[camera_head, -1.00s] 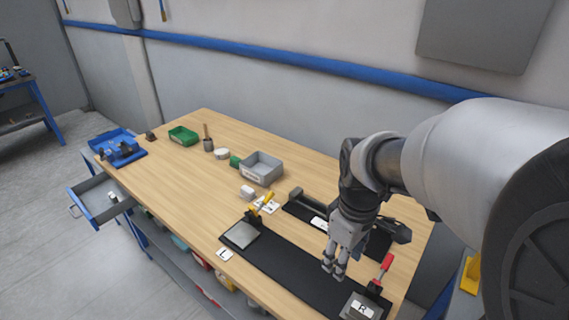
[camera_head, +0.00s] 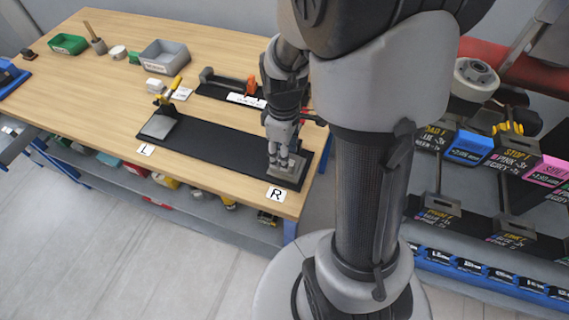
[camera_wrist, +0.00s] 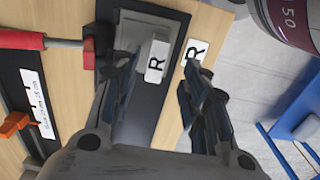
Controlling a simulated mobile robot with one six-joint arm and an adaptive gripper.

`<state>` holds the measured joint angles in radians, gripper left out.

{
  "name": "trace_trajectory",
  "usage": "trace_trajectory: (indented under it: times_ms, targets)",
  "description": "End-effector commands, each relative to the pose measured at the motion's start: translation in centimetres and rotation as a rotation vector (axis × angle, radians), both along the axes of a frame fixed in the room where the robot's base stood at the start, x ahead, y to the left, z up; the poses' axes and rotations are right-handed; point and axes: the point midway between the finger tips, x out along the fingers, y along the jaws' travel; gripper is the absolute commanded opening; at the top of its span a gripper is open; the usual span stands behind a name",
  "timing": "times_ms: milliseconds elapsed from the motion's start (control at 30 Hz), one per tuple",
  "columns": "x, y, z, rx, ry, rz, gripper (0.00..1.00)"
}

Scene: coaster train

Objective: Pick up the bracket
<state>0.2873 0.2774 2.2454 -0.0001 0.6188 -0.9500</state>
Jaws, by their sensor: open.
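A grey piece with a white face marked R, apparently the bracket (camera_wrist: 157,58), sits on a grey plate (camera_wrist: 133,36) at the right end of the black mat (camera_head: 215,145). In the wrist view it lies between and just beyond my fingertips. My gripper (camera_wrist: 163,82) is open, pointing down over this end of the mat, with one finger on each side of the R piece. In the head view my gripper (camera_head: 278,158) hides part of the grey piece. Whether the fingers touch it, I cannot tell.
A red-handled clamp (camera_wrist: 60,43) stands close beside the grey plate. A flat R card (camera_head: 275,194) and an L card (camera_head: 146,150) lie along the table's front edge. A yellow-handled clamp (camera_head: 165,95) stands by the left plate. A grey bin (camera_head: 165,57) is farther back.

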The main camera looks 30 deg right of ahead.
Motion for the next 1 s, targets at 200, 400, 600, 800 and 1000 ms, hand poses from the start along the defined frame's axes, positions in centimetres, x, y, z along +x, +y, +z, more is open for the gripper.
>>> trace_trajectory:
  times_ms: [200, 400, 600, 800, 1000]
  targets:
    - [0.1, -0.2, -2.0, 0.0, 0.001, -0.001, 0.42]
    - [0.3, -0.3, -5.0, 0.0, 0.003, 0.0, 0.42]
    - [0.3, -0.3, -5.2, 0.0, 0.0, 0.0, 0.42]
    - [0.3, -0.3, -5.2, 0.0, 0.0, 0.0, 0.33]
    - [0.3, -0.3, -5.2, 0.0, 0.0, 0.0, 0.2]
